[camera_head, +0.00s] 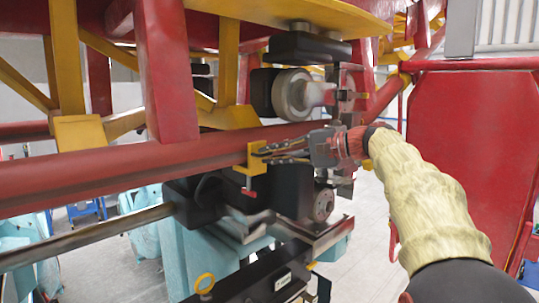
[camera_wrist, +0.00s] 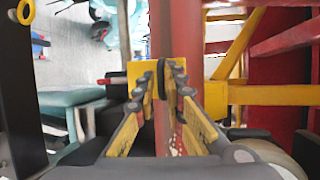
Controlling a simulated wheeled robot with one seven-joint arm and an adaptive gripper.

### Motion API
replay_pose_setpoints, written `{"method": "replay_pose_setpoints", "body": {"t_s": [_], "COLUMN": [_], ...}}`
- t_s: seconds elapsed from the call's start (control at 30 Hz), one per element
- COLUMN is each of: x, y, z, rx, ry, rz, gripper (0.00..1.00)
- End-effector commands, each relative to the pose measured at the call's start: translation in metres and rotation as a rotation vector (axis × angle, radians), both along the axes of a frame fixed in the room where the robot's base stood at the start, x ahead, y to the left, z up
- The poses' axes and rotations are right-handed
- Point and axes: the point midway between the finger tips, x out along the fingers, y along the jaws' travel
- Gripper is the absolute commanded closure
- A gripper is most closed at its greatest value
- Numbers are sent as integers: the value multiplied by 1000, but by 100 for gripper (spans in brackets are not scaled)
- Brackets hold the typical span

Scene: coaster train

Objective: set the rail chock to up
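The rail chock is a yellow bracket (camera_head: 256,160) with a red handle (camera_head: 251,194) hanging below it, on the red tube rail (camera_head: 120,167). In the wrist view its yellow plate (camera_wrist: 138,70) shows just beyond my fingertips, with a red rod end (camera_wrist: 108,81) to its left. My gripper (camera_head: 270,153) is at the chock's right side. In the wrist view the fingers (camera_wrist: 165,80) stand apart, with a narrow dark piece and the red rail seen between them. I cannot tell whether the fingertips touch the chock.
A wheel (camera_head: 294,94) on a black block sits above the rail. Black machinery (camera_head: 283,195) lies below it. A red panel (camera_head: 465,140) stands at the right. Red and yellow beams frame the top. Teal machines (camera_head: 150,235) and open floor lie behind.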

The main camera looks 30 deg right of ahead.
Motion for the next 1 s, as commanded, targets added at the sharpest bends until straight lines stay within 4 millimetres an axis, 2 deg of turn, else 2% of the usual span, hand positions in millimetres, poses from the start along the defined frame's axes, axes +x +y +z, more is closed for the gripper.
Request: {"method": "replay_pose_setpoints", "body": {"t_s": [0.2, 0.57, 0.77, 1.0], "x": [0, -3, -23, -60], "y": [0, -2, -21, -53], "z": [0, 2, 8, 17], "rx": [1, 0, 0, 0], "ry": [1, -1, -1, 0], "rz": [0, -1, -5, -4], "gripper": [75, 75, 75, 75]}}
